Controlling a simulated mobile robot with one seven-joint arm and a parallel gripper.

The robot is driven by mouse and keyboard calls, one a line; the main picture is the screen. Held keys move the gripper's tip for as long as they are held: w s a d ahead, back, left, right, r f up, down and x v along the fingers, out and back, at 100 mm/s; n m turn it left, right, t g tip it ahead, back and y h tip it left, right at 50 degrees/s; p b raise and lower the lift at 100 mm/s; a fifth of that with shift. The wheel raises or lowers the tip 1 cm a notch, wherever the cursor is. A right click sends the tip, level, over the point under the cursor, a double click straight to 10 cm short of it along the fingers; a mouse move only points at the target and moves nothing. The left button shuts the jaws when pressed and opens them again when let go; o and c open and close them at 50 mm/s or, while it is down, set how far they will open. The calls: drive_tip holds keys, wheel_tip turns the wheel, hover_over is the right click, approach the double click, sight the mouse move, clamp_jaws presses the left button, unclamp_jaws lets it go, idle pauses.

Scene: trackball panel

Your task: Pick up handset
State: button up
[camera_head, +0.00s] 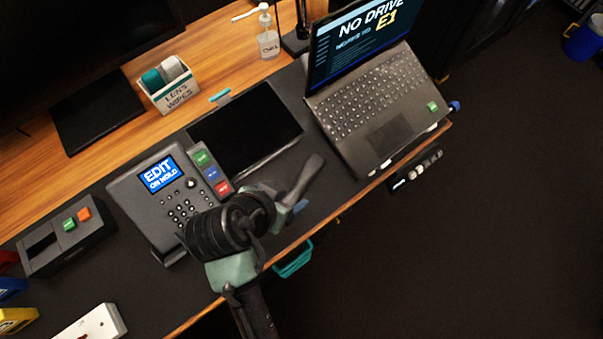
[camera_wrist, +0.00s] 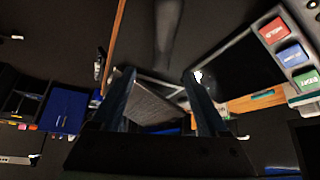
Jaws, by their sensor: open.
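The handset (camera_head: 307,174) is a dark grey, elongated piece lying on the dark desk mat, right of the desk phone and near the front edge. My gripper (camera_head: 290,206) is beside its near end, and my wrist partly covers that area. In the wrist view the handset (camera_wrist: 167,35) shows as a dark, blurry bar beyond my open fingers (camera_wrist: 158,78), roughly in line with the gap between them. Nothing is held. The desk phone (camera_head: 150,206) has a lit blue screen and colored keys; my arm hides part of it.
A black tablet (camera_head: 247,128) lies behind the handset. An open laptop (camera_head: 385,105) stands to the right. A teal handle (camera_head: 293,260) hangs below the front edge.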

sight(299, 185)
drive_tip(key=x, duration=0.7)
drive_tip(key=shift+f+b, duration=0.1)
drive_tip(key=shift+b, duration=0.2)
drive_tip(key=shift+a+x, duration=0.15)
drive_tip(key=shift+x, duration=1.15)
drive_tip(key=shift+a+x, duration=0.1)
drive_tip(key=shift+x, duration=1.2)
drive_tip(key=shift+w, duration=0.15)
drive_tip(key=shift+c, duration=0.3)
clamp_jaws()
